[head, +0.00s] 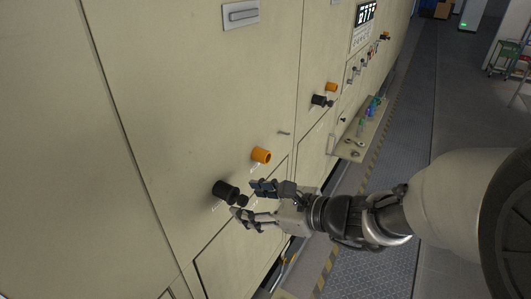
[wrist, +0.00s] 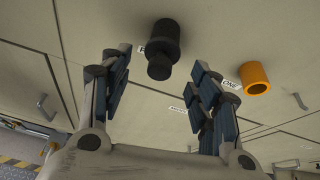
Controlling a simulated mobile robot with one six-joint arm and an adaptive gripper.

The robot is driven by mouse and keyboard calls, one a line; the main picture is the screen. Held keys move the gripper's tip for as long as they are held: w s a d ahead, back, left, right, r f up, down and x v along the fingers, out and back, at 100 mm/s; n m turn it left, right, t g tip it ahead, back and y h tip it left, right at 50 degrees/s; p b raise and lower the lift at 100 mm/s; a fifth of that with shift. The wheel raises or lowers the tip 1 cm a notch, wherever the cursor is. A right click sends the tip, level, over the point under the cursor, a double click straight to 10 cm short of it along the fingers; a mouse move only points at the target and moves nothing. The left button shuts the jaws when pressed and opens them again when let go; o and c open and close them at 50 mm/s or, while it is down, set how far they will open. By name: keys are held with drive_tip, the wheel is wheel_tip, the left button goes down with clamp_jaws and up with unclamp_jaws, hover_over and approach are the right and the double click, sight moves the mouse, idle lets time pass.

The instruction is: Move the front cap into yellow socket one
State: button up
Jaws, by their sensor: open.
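The front cap (head: 242,200) is a small black knob at the outer end of a black socket (head: 225,191) on the beige furnace wall. In the wrist view the cap (wrist: 159,67) sits at the end of the wider black socket (wrist: 166,38). Yellow socket one (head: 261,155) is an orange-yellow ring on the wall above and right of it; in the wrist view it (wrist: 256,79) shows at the right, beside a "ONE" label. My gripper (head: 248,200) is open, its fingers at either side of the cap. In the wrist view no finger visibly touches the cap.
Farther along the wall are another orange socket (head: 331,87) and black socket (head: 319,100). A narrow shelf (head: 352,148) with small coloured items juts from the wall. A handle (head: 284,133) is near the sockets. The floor grating at right is clear.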

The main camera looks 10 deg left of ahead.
sight(246, 201)
drive_tip(key=shift+x, duration=1.55)
drive_tip(key=shift+c, duration=0.6)
drive_tip(key=c, duration=0.9)
drive_tip(key=shift+s+d, duration=0.35)
drive_tip(key=shift+d, duration=0.45)
drive_tip(key=shift+s+d, duration=0.3)
drive_tip(key=shift+d, duration=0.45)
drive_tip(key=shift+s+d, duration=0.35)
drive_tip(key=shift+d, duration=0.45)
drive_tip(key=shift+c, duration=0.2)
drive_tip(key=shift+d, duration=0.1)
drive_tip(key=s+d, duration=0.1)
drive_tip(key=d, duration=0.2)
drive_tip(key=s+d, duration=0.1)
drive_tip(key=d, duration=0.2)
drive_tip(key=s+d, duration=0.2)
drive_tip(key=d, duration=0.1)
drive_tip(key=shift+p, duration=0.35)
drive_tip(key=shift+w, duration=0.1)
